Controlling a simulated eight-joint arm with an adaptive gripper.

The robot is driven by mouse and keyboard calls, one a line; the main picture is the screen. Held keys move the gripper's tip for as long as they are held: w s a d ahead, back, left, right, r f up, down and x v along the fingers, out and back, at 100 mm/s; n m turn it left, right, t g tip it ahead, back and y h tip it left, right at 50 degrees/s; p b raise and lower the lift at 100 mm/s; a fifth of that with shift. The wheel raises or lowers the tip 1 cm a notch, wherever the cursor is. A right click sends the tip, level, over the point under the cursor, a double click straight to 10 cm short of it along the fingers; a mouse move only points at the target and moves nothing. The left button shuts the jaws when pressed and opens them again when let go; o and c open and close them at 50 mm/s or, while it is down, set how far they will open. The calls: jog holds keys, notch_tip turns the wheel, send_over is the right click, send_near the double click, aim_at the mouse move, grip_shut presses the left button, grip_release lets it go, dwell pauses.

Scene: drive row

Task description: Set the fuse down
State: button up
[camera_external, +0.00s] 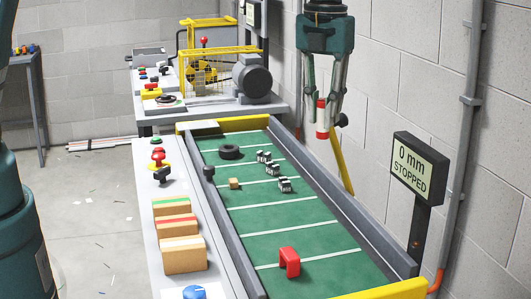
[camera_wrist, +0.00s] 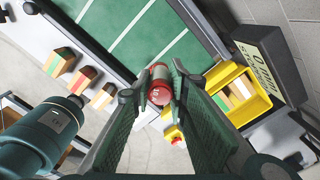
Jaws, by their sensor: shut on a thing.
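The fuse (camera_external: 322,118) is a small red cylinder with a pale middle band. My gripper (camera_external: 323,108) is shut on it and holds it roughly upright in the air, in the upper right of the external view, near the far right rail of the green conveyor belt (camera_external: 250,215). In the wrist view the fuse (camera_wrist: 158,84) sits between the two green-padded fingers of my gripper (camera_wrist: 157,90). Nothing shows touching its lower end. The exact height above the belt is hard to tell.
The belt carries a black ring (camera_external: 229,152), several grey-black parts (camera_external: 272,168), a small tan block (camera_external: 234,184) and a red bracket (camera_external: 289,262). A display (camera_external: 415,170) reads "0 mm STOPPED". Several boxes (camera_external: 178,229) line the left ledge. Open belt lies between the white stripes.

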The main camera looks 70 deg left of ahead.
jog(key=s+d+m, duration=0.1)
jog(key=s+d, duration=0.4)
jog(key=d, duration=0.3)
jog(key=s+d+m, duration=0.1)
jog(key=s+d, duration=0.3)
jog(key=d, duration=0.3)
notch_tip(320, 180, down, 18)
jog(key=shift+d+f, duration=0.15)
jog(key=shift+f, duration=0.05)
jog(key=shift+f, duration=0.1)
notch_tip(320, 180, down, 6)
dwell(0.4)
jog(key=shift+f, duration=1.9)
jog(key=shift+f+b, duration=0.2)
jog(key=shift+b, duration=0.1)
jog(key=o, duration=0.9)
